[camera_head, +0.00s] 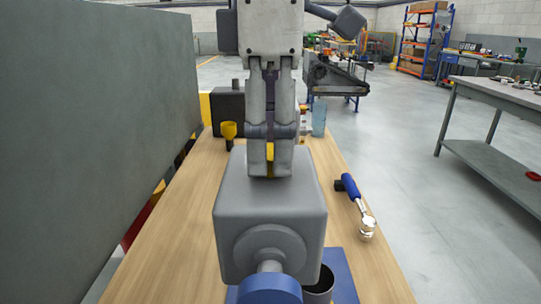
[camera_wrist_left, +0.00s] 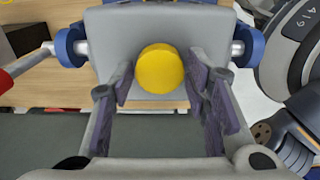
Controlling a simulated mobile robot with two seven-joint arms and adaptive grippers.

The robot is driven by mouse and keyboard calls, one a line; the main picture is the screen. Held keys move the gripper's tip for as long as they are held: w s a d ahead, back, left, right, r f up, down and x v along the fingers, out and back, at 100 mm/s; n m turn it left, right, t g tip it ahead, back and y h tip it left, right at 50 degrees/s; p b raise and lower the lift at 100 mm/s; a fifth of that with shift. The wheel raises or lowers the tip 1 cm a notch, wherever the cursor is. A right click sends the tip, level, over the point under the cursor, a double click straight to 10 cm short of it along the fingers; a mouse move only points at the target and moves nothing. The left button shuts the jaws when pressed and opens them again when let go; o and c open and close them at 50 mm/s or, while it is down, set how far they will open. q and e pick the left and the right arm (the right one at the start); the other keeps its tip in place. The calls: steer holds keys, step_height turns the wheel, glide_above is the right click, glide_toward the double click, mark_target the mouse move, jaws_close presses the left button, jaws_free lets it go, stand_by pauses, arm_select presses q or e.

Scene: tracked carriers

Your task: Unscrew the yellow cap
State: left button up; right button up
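The yellow cap (camera_wrist_left: 160,69) is a round disc on a face of a grey block (camera_wrist_left: 110,30), with a shaft and blue knob on each side. In the head view only a yellow sliver of the cap (camera_head: 270,154) shows between the fingers, at the far side of the grey block (camera_head: 270,205). My left gripper (camera_head: 270,165) points down there. In the wrist view its two purple-padded fingers stand apart, one on each side of the cap, with gaps to it. It is open and holds nothing. My right gripper is not in view.
A tall grey panel (camera_head: 90,130) stands along the left.

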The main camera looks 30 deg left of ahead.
arm_select(q)
steer(key=shift+o, duration=0.4)
steer(key=shift+m, duration=0.9)
steer(key=m, duration=0.4)
steer(key=shift+m, duration=0.4)
steer(key=m, duration=0.3)
steer(key=shift+m, duration=0.3)
steer(key=m, duration=1.1)
steer(key=shift+m, duration=0.4)
steer(key=m, duration=0.7)
